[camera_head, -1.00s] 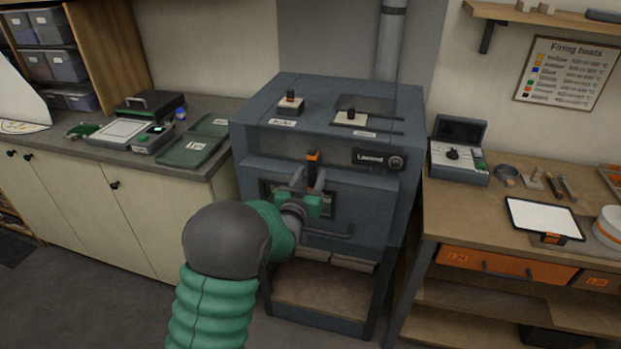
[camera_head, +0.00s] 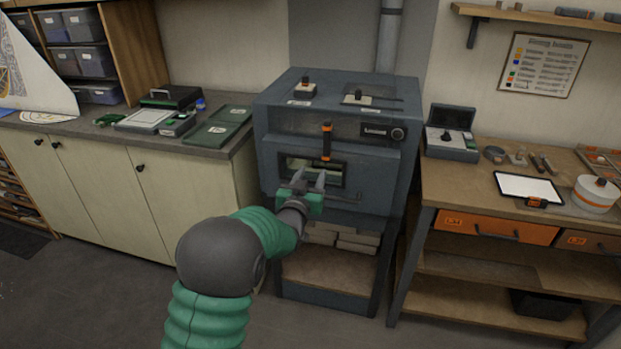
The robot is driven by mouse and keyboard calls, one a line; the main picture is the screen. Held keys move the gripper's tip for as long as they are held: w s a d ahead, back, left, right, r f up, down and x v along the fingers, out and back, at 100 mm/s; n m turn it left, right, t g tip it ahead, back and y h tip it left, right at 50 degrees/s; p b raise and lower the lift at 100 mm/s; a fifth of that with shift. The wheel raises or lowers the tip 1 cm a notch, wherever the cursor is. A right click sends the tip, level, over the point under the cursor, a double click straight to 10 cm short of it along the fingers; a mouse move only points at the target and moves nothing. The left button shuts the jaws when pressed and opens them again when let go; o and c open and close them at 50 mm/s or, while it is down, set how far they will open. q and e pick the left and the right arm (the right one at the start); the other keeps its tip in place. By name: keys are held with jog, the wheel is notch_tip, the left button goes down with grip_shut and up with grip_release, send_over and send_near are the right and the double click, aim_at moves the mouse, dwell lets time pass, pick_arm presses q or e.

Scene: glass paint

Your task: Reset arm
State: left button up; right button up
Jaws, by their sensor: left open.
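My left gripper (camera_head: 308,180) is in front of the dark grey kiln (camera_head: 335,120). Its two grey fingers are apart with nothing between them. They overlap the lower part of the kiln's window (camera_head: 328,174) in the picture. An upright handle with orange ends (camera_head: 327,141) is on the kiln front, above the fingers and clear of them. My left arm (camera_head: 222,258) comes up from the bottom of the view. My right gripper is not in view.
A counter (camera_head: 85,127) with trays and devices stands left of the kiln. A wooden workbench (camera_head: 470,200) with a white tablet (camera_head: 528,187), a round white container (camera_head: 596,194) and orange drawers (camera_head: 500,227) stands at right. The floor (camera_head: 100,300) at lower left is clear.

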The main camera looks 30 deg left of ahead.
pick_arm(q)
jog(key=shift+w+f, duration=0.15)
jog(key=shift+w, duration=0.05)
jog(key=s+d+f+g+h+p, duration=0.2)
jog(key=s+d+f+g, duration=0.6)
jog(key=s, duration=0.4)
jog(key=s+d+f+m+g, duration=0.1)
jog(key=s+d+f+g, duration=0.1)
jog(key=s, duration=0.6)
jog(key=s+d+f+g+h, duration=0.1)
jog(key=s+d+f+g, duration=0.1)
jog(key=s, duration=0.6)
jog(key=s+d+f+m+g, duration=0.1)
jog(key=s+d+f+g, duration=0.2)
jog(key=s, duration=0.5)
jog(key=shift+f+m+h, duration=0.3)
jog(key=shift+f+h, duration=0.1)
jog(key=shift+f, duration=0.3)
